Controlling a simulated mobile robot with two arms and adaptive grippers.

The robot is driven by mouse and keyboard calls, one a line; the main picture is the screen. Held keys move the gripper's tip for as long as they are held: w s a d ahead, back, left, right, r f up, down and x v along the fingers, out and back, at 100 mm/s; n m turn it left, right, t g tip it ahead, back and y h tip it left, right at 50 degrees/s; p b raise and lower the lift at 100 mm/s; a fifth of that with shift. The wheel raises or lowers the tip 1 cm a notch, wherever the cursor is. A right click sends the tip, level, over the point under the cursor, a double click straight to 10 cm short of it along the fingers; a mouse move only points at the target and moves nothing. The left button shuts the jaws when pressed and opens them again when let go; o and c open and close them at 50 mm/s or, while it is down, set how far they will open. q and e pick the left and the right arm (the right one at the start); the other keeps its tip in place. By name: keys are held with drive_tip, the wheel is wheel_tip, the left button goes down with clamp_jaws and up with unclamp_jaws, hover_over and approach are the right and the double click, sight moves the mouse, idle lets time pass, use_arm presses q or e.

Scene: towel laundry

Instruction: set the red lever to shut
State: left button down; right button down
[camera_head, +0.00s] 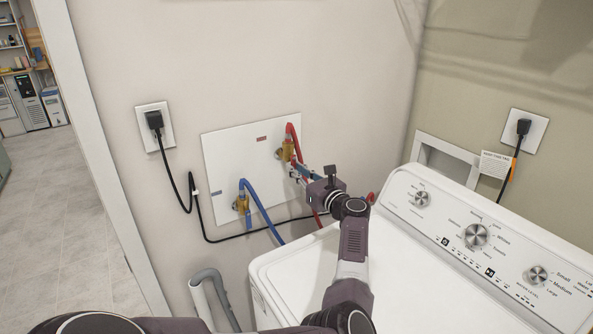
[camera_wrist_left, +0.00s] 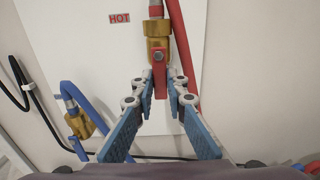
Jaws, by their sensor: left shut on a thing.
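The red lever (camera_wrist_left: 160,80) sits on the front of a brass valve (camera_wrist_left: 158,45) below the HOT label (camera_wrist_left: 119,19) in the left wrist view. It points down in that view, between the fingertips of my left gripper (camera_wrist_left: 160,88). The gripper is shut on it. In the head view my left gripper (camera_head: 300,172) reaches the brass hot valve (camera_head: 286,152) on the white wall panel (camera_head: 225,150). The lever is mostly hidden by the fingers there. My right gripper is not in view.
A second brass valve (camera_head: 241,203) with a blue hose (camera_head: 262,212) is at lower left on the panel. A red hose (camera_head: 293,138) loops from the hot valve. A white washer (camera_head: 400,270) stands at right. A black cord (camera_head: 205,232) runs along the wall.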

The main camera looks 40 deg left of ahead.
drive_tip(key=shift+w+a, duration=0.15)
